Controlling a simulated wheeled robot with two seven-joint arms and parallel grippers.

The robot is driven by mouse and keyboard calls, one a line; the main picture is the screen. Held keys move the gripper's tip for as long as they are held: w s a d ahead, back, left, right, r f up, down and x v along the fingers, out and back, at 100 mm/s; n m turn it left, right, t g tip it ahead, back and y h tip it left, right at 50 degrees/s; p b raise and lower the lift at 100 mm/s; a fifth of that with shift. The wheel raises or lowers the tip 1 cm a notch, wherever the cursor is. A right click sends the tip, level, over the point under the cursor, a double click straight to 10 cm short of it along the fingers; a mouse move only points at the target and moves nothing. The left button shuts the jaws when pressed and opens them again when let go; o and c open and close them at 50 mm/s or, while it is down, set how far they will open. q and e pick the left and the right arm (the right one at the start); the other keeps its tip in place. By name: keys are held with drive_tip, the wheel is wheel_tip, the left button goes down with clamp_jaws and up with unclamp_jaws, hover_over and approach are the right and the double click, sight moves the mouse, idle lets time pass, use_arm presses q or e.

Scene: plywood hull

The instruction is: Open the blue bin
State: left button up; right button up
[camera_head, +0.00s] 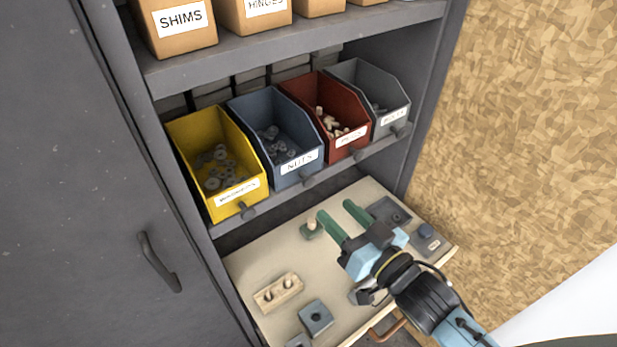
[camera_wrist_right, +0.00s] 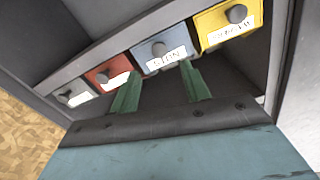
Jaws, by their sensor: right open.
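The blue bin (camera_head: 247,113) sits on the middle shelf between the yellow bin and the red bin, its front in line with theirs. My left gripper is out of view.
The yellow bin (camera_head: 193,128), red bin (camera_head: 330,88) and grey bin (camera_head: 365,76) share the shelf. Cardboard boxes (camera_head: 180,38) stand above. A pale work tray (camera_head: 258,268) with small parts lies below. A grey cabinet door (camera_head: 60,180) is at left, a chipboard wall (camera_head: 530,120) at right.

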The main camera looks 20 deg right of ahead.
sight(310, 185)
drive_tip(key=x, duration=0.8)
drive_tip(key=shift+w+a+f, duration=0.1)
drive_tip(key=shift+w, duration=0.3)
drive_tip(key=shift+w+a, duration=0.2)
drive_tip(key=shift+w, duration=0.3)
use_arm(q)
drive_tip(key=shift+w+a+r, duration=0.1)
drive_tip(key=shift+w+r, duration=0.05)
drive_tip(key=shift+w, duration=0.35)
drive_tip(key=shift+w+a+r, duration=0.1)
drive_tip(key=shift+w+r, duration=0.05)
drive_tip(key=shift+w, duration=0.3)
use_arm(e)
clamp_jaws()
